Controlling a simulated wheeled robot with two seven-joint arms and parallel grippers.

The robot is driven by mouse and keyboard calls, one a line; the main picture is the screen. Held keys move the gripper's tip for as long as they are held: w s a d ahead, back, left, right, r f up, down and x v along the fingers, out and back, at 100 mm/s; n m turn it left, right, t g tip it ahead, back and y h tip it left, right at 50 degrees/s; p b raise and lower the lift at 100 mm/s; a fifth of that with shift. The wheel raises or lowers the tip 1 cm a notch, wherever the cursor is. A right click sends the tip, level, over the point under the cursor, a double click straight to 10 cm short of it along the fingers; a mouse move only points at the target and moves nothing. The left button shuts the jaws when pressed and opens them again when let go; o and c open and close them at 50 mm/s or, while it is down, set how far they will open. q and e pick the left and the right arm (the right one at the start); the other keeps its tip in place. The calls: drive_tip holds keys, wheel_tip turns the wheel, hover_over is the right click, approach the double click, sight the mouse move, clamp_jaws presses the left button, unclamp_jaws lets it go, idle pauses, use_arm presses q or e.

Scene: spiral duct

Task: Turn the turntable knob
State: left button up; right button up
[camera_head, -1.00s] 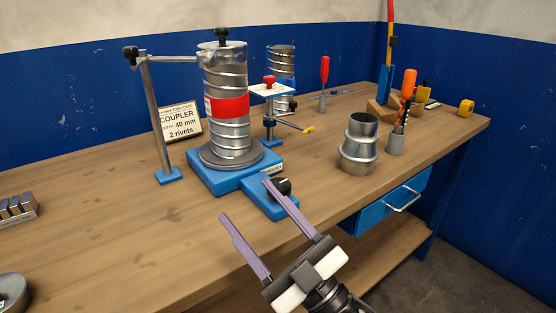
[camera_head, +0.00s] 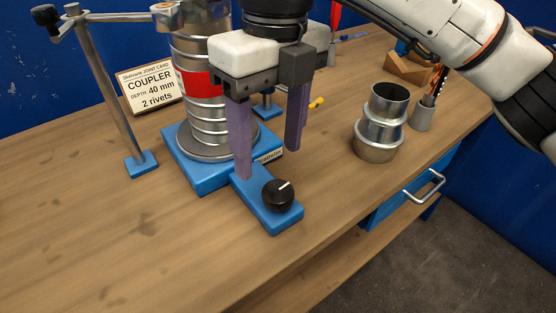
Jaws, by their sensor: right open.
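The turntable knob (camera_head: 278,195) is black and round with a white pointer line. It sits on the front arm of the blue turntable base (camera_head: 190,174). A spiral duct (camera_head: 206,114) with a red band stands upright on the grey turntable disc (camera_head: 184,145). My right gripper (camera_head: 268,164) is open with its purple fingers pointing down. It is above and behind the knob, with nothing between its fingers, and appears apart from the knob. It hides part of the duct and turntable. My left gripper is not in view.
A metal coupler (camera_head: 381,126) stands to the right, near a grey cup (camera_head: 423,116) holding tools. A metal post on a blue foot (camera_head: 141,163) and a joint card (camera_head: 152,87) stand to the left. The front left of the wooden bench (camera_head: 90,240) is clear.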

sight(278, 190)
drive_tip(key=shift+t+h, duration=0.3)
drive_tip(key=f, duration=0.6)
drive_tip(key=w+d+f, duration=0.1)
drive_tip(key=f, duration=0.2)
drive_tip(key=shift+f+p, duration=0.2)
drive_tip(key=shift+p, duration=0.15)
drive_tip(key=c, duration=1.1)
drive_tip(key=shift+o, duration=0.2)
